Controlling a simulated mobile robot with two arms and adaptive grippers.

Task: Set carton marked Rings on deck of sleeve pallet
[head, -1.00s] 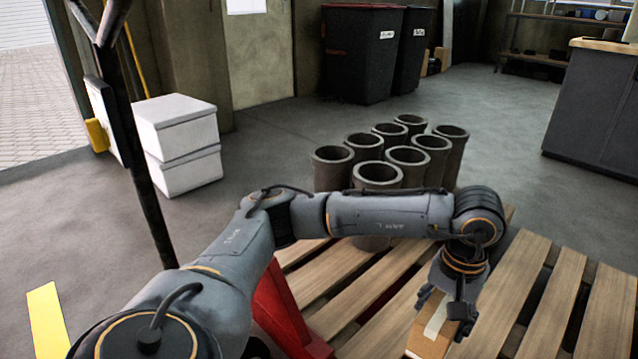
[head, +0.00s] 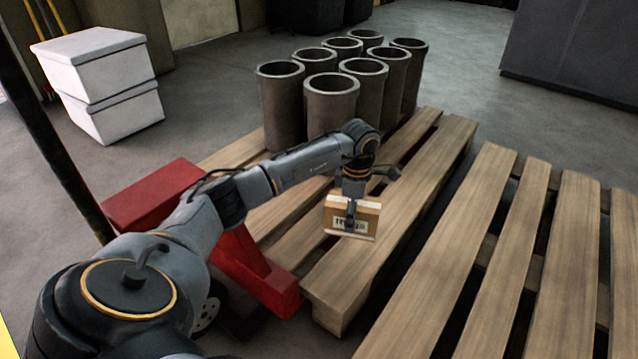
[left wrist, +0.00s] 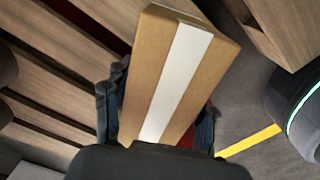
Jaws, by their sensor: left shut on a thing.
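The small brown carton (head: 338,228) has a white label whose lettering is partly covered by a finger. My left gripper (head: 351,207) is shut on it and points down. In the left wrist view the carton (left wrist: 205,70), with a white tape strip, sits between the two fingers (left wrist: 158,115). The sleeve pallet (head: 425,185) is a slatted wooden pallet with several dark cylinder sleeves (head: 331,105) standing at its far end. The carton is over the bare near part of its deck; I cannot tell whether it touches the slats. My right gripper is not in view.
A second, empty wooden pallet (head: 510,215) lies to the right, a narrow gap away. A red pallet-jack-like frame (head: 160,192) stands at the sleeve pallet's left front. White boxes (head: 95,60) are stacked on the floor at the left. The near deck is clear of sleeves.

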